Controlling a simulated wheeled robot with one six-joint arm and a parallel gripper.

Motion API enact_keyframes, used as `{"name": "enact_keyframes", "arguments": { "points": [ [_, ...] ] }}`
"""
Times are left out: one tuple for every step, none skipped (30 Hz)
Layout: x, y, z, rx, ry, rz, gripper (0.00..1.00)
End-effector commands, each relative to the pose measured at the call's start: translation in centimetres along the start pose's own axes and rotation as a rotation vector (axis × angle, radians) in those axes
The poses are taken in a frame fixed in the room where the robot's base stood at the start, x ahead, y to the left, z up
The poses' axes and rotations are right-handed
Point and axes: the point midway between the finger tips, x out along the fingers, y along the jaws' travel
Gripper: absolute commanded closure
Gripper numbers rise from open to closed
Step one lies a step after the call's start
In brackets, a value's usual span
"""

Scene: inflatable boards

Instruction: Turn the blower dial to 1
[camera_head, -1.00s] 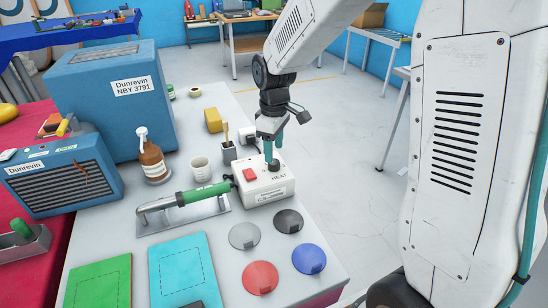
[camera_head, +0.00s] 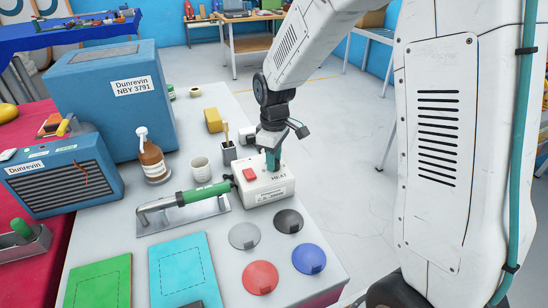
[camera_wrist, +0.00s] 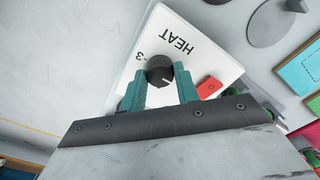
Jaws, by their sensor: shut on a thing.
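A white box (camera_head: 266,184) marked HEAT stands on the grey table, with a red switch (camera_head: 249,175) on top and a cable at its left end. It also shows in the wrist view (camera_wrist: 190,30). My gripper (camera_head: 272,163) points down over it, its teal fingers shut on the black round dial (camera_wrist: 159,69). In the wrist view one finger is on each side of the dial. A small pale line shows on the dial, and a "3" is printed beside it. Other scale numbers are hidden. In the head view my gripper covers the dial.
A hot-tool with a green handle (camera_head: 205,194) lies just left of the box. A brush cup (camera_head: 229,151), a white cup (camera_head: 200,167) and a brown bottle (camera_head: 152,160) stand behind. Coloured discs, including a red one (camera_head: 260,277), lie in front. Open floor lies to the right.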

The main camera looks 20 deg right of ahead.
Motion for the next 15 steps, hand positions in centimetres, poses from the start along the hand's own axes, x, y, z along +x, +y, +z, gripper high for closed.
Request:
{"name": "enact_keyframes", "arguments": {
  "points": [
    [-0.04, 0.04, -0.02, 0.006, 0.001, 0.001, 0.92],
    [-0.04, 0.04, -0.02, 0.012, 0.001, 0.001, 0.92],
    [-0.04, 0.05, -0.02, 0.022, 0.001, 0.001, 0.92],
    [-0.05, 0.05, -0.02, 0.032, 0.001, 0.001, 0.92],
    [-0.05, 0.05, -0.02, 0.043, 0.001, 0.001, 0.92],
    [-0.05, 0.05, -0.02, 0.061, 0.001, 0.001, 0.92],
    [-0.05, 0.05, -0.02, 0.076, 0.001, 0.001, 0.92],
    [-0.05, 0.06, -0.02, 0.093, 0.001, 0.001, 0.92],
    [-0.06, 0.06, -0.02, 0.118, 0.001, 0.001, 0.92],
    [-0.06, 0.06, -0.03, 0.139, 0.001, 0.002, 0.92],
    [-0.06, 0.06, -0.03, 0.161, 0.001, 0.002, 0.92],
    [-0.06, 0.06, -0.03, 0.193, 0.001, 0.002, 0.92],
    [-0.06, 0.07, -0.03, 0.218, 0.001, 0.002, 0.92],
    [-0.07, 0.07, -0.03, 0.245, 0.001, 0.002, 0.92],
    [-0.07, 0.07, -0.03, 0.281, 0.001, 0.002, 0.92]
  ]
}}
